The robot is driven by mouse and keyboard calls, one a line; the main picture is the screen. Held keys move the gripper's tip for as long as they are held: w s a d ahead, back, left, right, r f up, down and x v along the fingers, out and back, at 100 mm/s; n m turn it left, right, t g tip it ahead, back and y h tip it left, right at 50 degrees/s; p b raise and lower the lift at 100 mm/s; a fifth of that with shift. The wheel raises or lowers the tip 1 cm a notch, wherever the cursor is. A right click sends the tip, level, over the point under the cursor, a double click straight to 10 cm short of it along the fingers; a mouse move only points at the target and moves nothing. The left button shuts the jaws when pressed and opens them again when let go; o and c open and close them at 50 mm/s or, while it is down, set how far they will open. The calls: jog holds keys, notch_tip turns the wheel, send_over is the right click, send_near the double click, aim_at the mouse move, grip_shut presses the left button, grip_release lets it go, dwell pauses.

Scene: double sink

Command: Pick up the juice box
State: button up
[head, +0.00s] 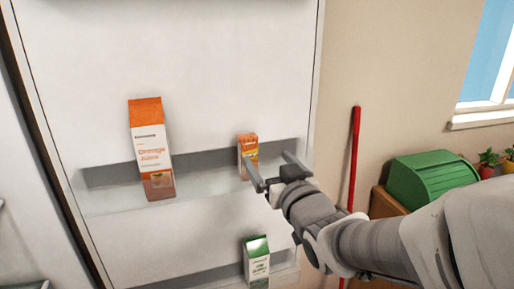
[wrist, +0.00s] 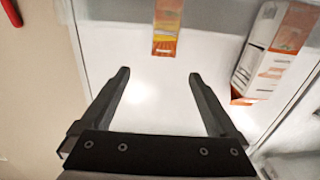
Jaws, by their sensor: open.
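A small orange and yellow juice box (head: 247,147) stands upright on the upper door shelf in the head view. In the wrist view the juice box (wrist: 168,28) is at the top centre, cut off by the frame edge, beyond the fingertips. My gripper (head: 267,157) is open and empty, with its fingers pointing toward the shelf just in front and to the right of the box. In the head view its left finger overlaps the box's lower part. In the wrist view, my gripper (wrist: 159,73) has clear space between its fingers and the box.
A large orange juice carton (head: 150,150) stands left on the same shelf (head: 105,198); in the wrist view the carton (wrist: 272,52) is at right. A green-topped carton (head: 257,262) is below. A red pole (head: 353,150) and green bread bin (head: 430,178) are right.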

aim_at(250, 144)
jog(key=p+x, duration=0.5)
jog(key=x, duration=0.3)
jog(key=shift+p, duration=0.4)
jog(key=shift+w+a+f+p, duration=0.2)
jog(key=shift+w+a, duration=0.15)
jog(key=shift+w, duration=0.2)
jog(key=shift+w+a+f+p, duration=0.1)
jog(key=shift+w+a+p, duration=0.15)
jog(key=shift+w, duration=0.35)
jog(key=shift+w+a+f+p, duration=0.1)
jog(key=shift+w+a+p, duration=0.05)
jog(key=shift+w+a, duration=0.45)
jog(key=shift+w, duration=0.55)
grip_shut()
